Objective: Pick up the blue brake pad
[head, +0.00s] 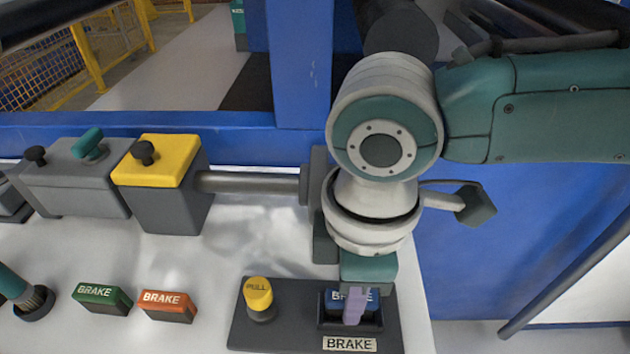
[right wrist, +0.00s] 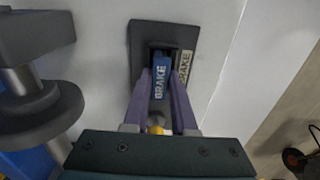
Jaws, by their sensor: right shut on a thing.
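The blue brake pad (head: 336,297), lettered BRAKE in white, sits in the dark slot of a black holder plate (head: 290,338) at the lower middle of the head view. My right gripper (head: 354,305) reaches down over it, with light purple fingers. In the right wrist view the blue brake pad (right wrist: 159,77) is between the two purple fingers of the right gripper (right wrist: 161,84), which are shut on it. The pad still appears to be inside the slot. Part of it is hidden by a finger in the head view. My left gripper is not in view.
A yellow PULL knob (head: 259,297) stands left of the slot on the same plate. Green (head: 101,298) and orange (head: 168,305) BRAKE pads lie farther left on the white table. A grey machine with a yellow-topped block (head: 158,165) and a roller shaft (head: 250,182) runs behind.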

